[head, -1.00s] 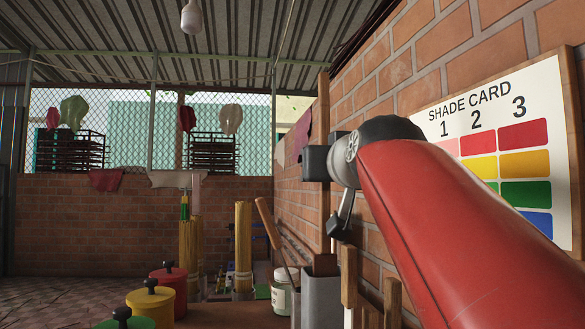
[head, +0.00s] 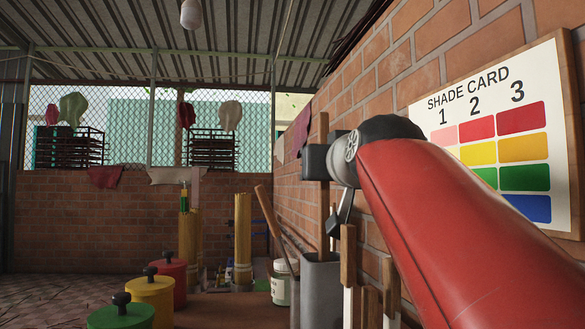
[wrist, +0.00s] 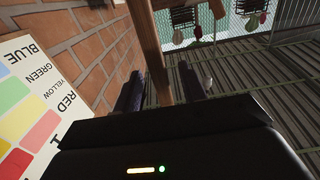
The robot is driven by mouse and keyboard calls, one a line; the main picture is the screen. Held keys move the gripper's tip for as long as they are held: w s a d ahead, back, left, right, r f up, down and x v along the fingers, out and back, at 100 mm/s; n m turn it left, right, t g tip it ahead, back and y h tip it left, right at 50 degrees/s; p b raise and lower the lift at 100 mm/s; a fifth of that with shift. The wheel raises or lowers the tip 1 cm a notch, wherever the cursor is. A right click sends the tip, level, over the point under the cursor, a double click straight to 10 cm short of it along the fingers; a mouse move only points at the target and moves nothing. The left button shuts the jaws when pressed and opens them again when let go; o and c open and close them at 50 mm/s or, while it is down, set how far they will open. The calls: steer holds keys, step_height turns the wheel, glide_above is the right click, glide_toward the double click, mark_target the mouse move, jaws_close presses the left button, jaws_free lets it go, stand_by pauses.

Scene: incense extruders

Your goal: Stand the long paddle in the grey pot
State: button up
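The long wooden paddle (head: 324,215) stands upright at the brick wall, above the grey pot (head: 321,297). Its lower part runs down to the pot's mouth; its bottom end is hidden. My gripper (head: 314,162) is at the paddle's upper part, with the top end sticking up above it. In the wrist view the paddle's shaft (wrist: 150,50) passes between the two dark fingers of my gripper (wrist: 160,88). The fingers stand apart on either side of it, and the paddle sits lower in them than before, so they look open.
A tilted wooden stick (head: 268,215) leans beside the pot. A white jar (head: 281,288) stands to its left. Wooden-headed sticks (head: 348,250) stand just right of the pot. Green (head: 121,315), yellow (head: 150,293) and red (head: 172,272) lidded pots are further left. The shade card (head: 470,140) hangs on the wall.

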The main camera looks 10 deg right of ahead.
step_height(320, 180, up, 20)
steer(key=p, duration=1.1)
steer(key=shift+p, duration=0.35)
